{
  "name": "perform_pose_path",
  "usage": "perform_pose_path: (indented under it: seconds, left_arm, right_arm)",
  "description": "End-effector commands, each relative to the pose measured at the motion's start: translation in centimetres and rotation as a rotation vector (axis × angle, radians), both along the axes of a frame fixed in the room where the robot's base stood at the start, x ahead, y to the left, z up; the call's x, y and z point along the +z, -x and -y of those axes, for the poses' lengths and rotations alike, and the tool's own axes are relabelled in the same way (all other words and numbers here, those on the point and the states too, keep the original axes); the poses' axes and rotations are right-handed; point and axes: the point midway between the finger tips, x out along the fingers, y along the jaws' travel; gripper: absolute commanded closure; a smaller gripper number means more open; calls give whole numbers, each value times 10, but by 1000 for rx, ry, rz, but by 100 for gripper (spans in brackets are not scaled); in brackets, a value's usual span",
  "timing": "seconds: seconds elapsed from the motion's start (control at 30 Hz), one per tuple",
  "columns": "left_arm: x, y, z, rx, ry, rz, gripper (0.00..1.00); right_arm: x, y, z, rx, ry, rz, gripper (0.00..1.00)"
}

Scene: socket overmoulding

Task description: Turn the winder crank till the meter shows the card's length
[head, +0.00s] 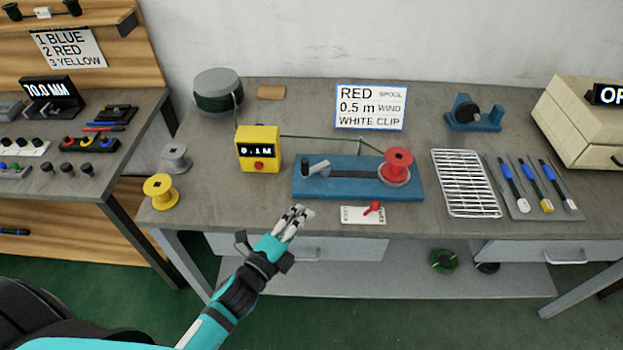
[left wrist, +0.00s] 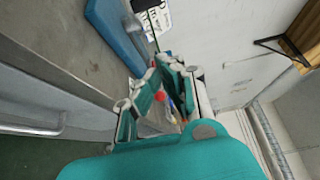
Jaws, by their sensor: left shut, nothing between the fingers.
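The winder (head: 345,184) is a blue base on the bench with a crank (head: 318,168) at its left end and a red spool (head: 397,163) at its right end. The yellow meter (head: 258,149) to its left reads 0.1 M. The card (head: 370,107) behind it reads RED spool, 0.5 m wind, WHITE CLIP. A green cable runs from the meter to the spool. My left gripper (head: 298,215) is shut and empty at the bench's front edge, in front of the crank and apart from it. In the left wrist view, its fingers (left wrist: 162,72) show near the blue base (left wrist: 118,35). My right gripper is not in view.
A white plate with a red lever (head: 372,208) lies in front of the winder. A wire rack (head: 466,184) and tools on a mat (head: 535,188) are to the right. A cable drum (head: 218,90), a grey spool (head: 176,158) and a yellow spool (head: 160,190) stand left.

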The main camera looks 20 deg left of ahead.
Motion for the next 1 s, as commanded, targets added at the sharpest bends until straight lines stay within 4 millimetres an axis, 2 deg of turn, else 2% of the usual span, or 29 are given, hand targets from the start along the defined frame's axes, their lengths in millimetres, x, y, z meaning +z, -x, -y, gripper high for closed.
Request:
perform_pose_path:
  seconds: [0.17,0.5,0.6,0.7,1.0]
  left_arm:
    - [4,-27,7,1,4,3,100]
    - [4,-96,26,2,8,1,100]
    - [3,-102,7,3,1,-2,100]
    - [3,-107,-2,2,5,-2,100]
    - [1,-111,-11,2,7,-2,100]
  right_arm:
    - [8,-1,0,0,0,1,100]
    - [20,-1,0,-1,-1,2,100]
    - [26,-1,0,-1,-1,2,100]
    - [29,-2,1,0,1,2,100]
    - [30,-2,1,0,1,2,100]
